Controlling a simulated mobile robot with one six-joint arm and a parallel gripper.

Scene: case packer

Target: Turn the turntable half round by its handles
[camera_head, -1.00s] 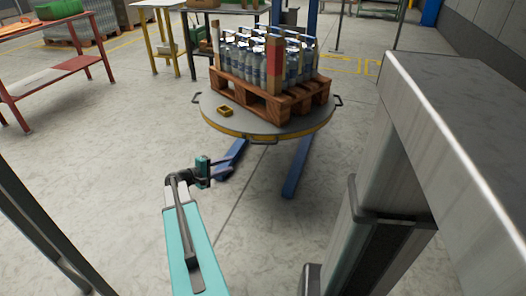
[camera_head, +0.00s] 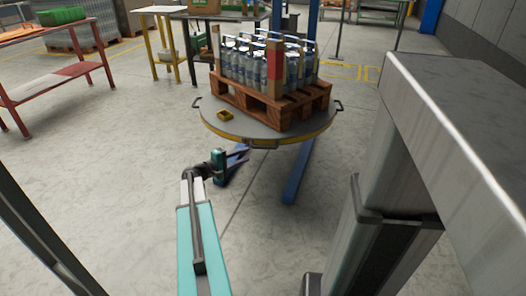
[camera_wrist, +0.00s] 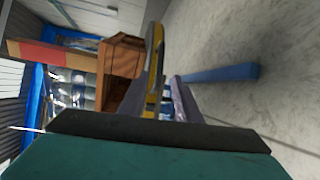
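The round turntable (camera_head: 222,128) has a grey top and a yellow rim. Its dark handles show at the left (camera_head: 196,98), the right (camera_head: 338,105) and the front (camera_head: 264,145). It bears a wooden pallet (camera_head: 262,108) loaded with bottles (camera_head: 247,66). In the wrist view, the turntable's yellow rim (camera_wrist: 155,60) stands on edge beyond the fingers (camera_wrist: 160,103).
A red table (camera_head: 50,78) stands at the left, a yellow-legged table (camera_head: 160,12) behind.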

